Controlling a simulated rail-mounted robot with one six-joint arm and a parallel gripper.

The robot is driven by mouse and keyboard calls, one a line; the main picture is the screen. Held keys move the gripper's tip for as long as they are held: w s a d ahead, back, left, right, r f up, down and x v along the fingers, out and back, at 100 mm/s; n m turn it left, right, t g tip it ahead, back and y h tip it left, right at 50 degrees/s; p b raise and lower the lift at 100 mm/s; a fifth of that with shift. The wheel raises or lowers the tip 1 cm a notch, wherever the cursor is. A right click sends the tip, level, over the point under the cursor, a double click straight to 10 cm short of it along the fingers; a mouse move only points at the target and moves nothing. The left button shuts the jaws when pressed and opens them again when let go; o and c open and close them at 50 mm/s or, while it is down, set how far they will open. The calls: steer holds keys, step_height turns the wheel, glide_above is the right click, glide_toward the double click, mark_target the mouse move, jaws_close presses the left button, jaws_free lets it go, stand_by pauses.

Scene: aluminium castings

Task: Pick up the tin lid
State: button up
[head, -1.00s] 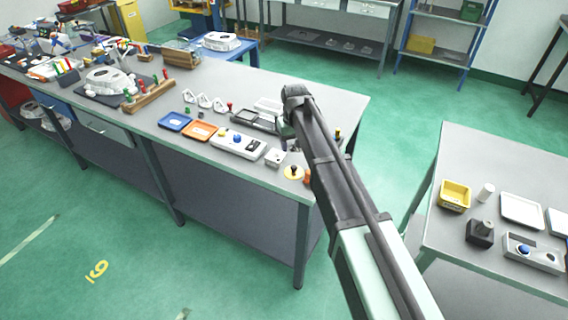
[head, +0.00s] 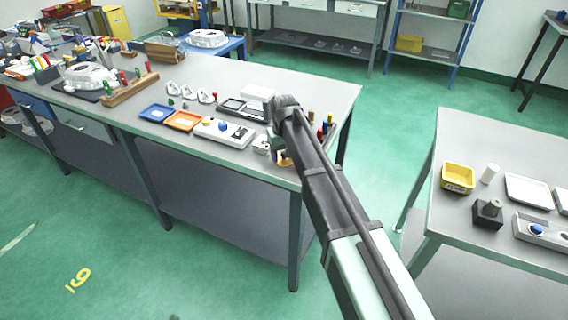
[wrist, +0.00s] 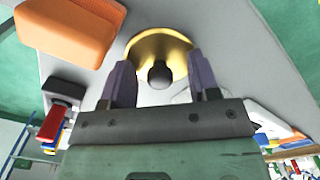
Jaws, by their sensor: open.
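The tin lid (wrist: 145,45) is a round, gold-coloured disc with a dark round knob, lying on the grey bench. In the wrist view it is at the top middle. My gripper (wrist: 159,62) is open, with its two purple-grey fingers apart, one towards each side of the knob. I cannot tell how much height separates the fingertips from the lid. In the head view my arm and gripper cover most of the lid (head: 283,160), and only a yellowish part shows near the bench's front right corner.
An orange block (wrist: 65,32) is close to the lid in the wrist view. A dark block with a red-topped piece (wrist: 55,122) is at lower left there. A white control box (head: 222,132) and an orange tray (head: 183,121) lie left of my gripper. A second table (head: 460,235) stands right.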

steer(key=c, duration=1)
steer(key=shift+r, duration=0.1)
